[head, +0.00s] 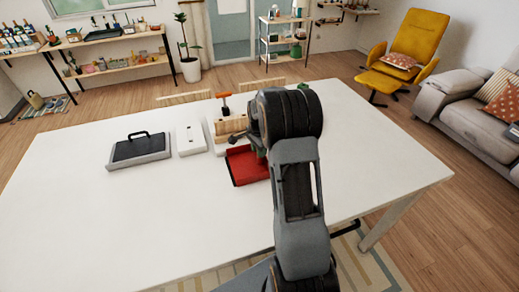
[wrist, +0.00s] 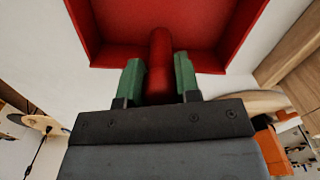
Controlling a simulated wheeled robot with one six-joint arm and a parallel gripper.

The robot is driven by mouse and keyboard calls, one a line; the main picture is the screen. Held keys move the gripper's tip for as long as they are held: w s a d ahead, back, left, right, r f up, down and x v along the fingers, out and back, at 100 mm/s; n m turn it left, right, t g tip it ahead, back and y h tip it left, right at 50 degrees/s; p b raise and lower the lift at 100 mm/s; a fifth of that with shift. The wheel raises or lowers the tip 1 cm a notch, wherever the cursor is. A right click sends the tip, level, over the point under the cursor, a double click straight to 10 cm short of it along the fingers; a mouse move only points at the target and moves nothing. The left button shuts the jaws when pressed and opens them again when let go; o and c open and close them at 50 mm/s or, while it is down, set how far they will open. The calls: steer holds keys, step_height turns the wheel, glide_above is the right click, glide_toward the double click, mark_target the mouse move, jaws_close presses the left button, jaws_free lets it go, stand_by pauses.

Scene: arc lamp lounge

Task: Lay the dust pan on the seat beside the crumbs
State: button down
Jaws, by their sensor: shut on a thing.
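The red dust pan (head: 246,167) shows over the white table in the head view, left of my arm. Its open tray (wrist: 160,22) fills the top of the wrist view. My gripper (wrist: 159,72) is shut on the pan's red handle, one green finger on each side. In the head view my gripper (head: 262,150) is mostly hidden behind my wrist. I cannot tell whether the pan touches the table or hangs just above it. Two kinds of seat are in view: a grey sofa (head: 466,118) at the right and a yellow armchair (head: 415,40) at the back right. No crumbs can be made out.
The white table (head: 90,215) spreads in front of me, its left and front parts bare. A black handled case (head: 140,150), a white box (head: 189,137) and a wooden holder (head: 228,127) stand near the pan. Open wooden floor (head: 415,195) lies between table and sofa.

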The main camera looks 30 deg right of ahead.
steer(key=c, duration=0.8)
jaws_free()
